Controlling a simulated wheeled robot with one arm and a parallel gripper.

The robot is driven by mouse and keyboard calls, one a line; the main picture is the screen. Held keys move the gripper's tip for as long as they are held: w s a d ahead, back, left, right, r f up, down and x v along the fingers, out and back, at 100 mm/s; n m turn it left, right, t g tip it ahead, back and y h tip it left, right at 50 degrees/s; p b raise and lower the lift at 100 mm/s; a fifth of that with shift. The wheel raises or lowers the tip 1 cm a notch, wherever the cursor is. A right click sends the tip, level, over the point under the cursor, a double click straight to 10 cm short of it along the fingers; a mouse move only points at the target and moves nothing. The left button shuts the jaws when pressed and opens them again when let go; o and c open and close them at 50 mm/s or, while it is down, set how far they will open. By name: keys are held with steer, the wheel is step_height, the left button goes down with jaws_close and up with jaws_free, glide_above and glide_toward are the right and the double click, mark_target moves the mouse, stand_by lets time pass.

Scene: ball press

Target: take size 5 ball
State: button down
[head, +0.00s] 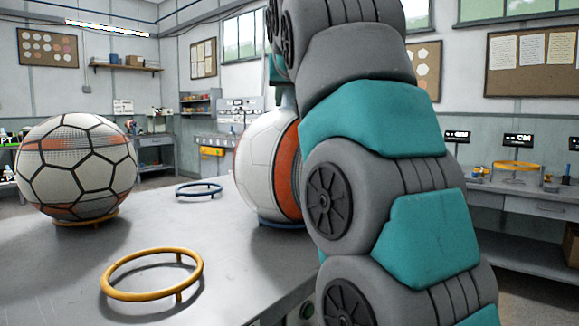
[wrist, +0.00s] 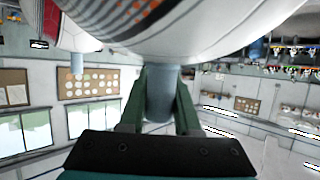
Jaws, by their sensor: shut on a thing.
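Two white soccer balls with orange panels are on the metal bench in the head view; I cannot read their sizes. The left ball (head: 77,165) has black seams and rests on an orange ring. The right ball (head: 257,165) sits on a blue ring (head: 265,221), partly hidden behind my arm. In the wrist view, a white ball with orange dots (wrist: 190,25) fills the top. My gripper (wrist: 158,98) is shut around a blue-grey post (wrist: 161,92) at the ball's edge. What the post belongs to is unclear. In the head view my gripper is mostly hidden by my arm.
An empty orange ring stand (head: 152,275) is at the bench front and an empty blue ring stand (head: 198,188) farther back. The metal bench (head: 60,270) is otherwise clear. A side counter (head: 520,190) with displays and another orange ring runs along the right wall.

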steer(key=shift+r, duration=0.25)
stand_by(0.7)
